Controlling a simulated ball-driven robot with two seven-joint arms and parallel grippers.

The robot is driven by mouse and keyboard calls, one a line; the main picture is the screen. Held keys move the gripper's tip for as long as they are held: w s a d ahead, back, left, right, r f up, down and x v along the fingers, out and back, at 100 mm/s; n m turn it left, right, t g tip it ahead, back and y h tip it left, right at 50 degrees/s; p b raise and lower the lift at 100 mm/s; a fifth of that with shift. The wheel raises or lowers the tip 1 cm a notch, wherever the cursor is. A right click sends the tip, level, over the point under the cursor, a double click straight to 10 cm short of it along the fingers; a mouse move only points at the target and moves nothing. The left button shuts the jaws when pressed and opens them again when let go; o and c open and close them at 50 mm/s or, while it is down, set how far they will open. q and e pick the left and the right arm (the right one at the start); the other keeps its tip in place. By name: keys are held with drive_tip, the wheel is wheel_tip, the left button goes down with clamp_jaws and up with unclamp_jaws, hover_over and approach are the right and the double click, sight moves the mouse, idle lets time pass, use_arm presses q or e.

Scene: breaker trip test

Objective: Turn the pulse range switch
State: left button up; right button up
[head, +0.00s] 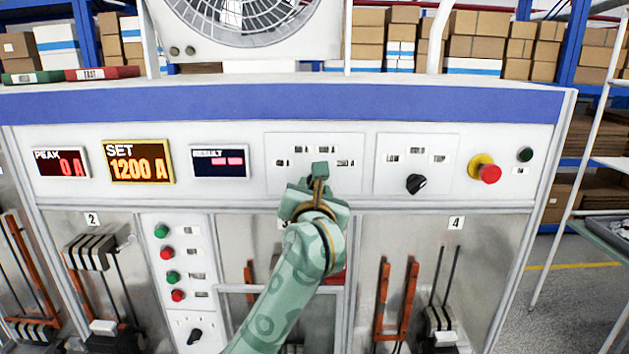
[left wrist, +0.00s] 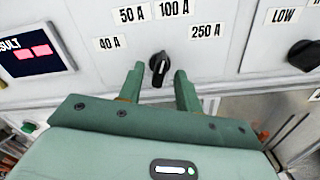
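The pulse range switch is a black rotary knob (left wrist: 158,66) on a pale panel, below labels 40 A, 50 A, 100 A and 250 A. In the left wrist view its grip stands roughly upright; I cannot tell its exact setting. My left gripper (left wrist: 159,76) is open, with one finger on each side of the knob and visible gaps to it. I cannot tell how deep the fingers reach around it. In the head view my left gripper (head: 319,183) is in front of the range panel (head: 283,147) and hides the knob. My right gripper is not in view.
Right of it are another black knob (head: 416,184) and a red emergency button (head: 489,173) on yellow. To the left, displays show PEAK 0 A (head: 62,163), SET 1200 A (head: 139,161) and RESULT dashes (head: 220,162). Green and red buttons (head: 167,253) sit below.

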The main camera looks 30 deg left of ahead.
use_arm(q)
drive_tip(key=shift+x, duration=1)
drive_tip(key=shift+d, duration=0.1)
drive_tip(key=c, duration=0.7)
clamp_jaws()
